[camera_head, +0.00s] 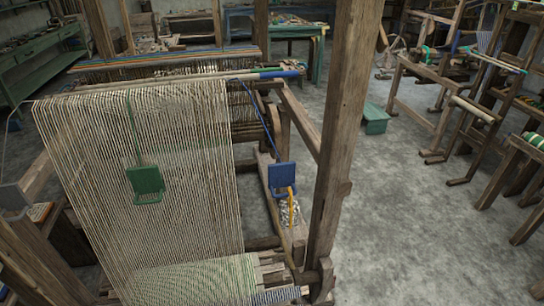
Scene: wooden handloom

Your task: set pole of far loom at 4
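The nearest wooden loom fills the left and middle, with a sheet of pale warp threads (150,170). A pole (280,73) with a blue and green end lies across its top, at the upper right of the threads. Behind it a striped bar (170,58) crosses a further section of threads. Another loom frame (420,85) stands at the far right, with a pale roller (473,109) and a pole with coloured bands (498,63). I cannot tell which is the far loom's pole, and no number 4 is readable. Neither gripper shows.
A thick upright post (342,130) stands in front at centre right. A green plate (146,183) and a blue plate (281,177) hang on cords. A small green stool (375,119) stands on the grey floor (400,220), which is clear at centre right. A green shelf (40,60) stands far left.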

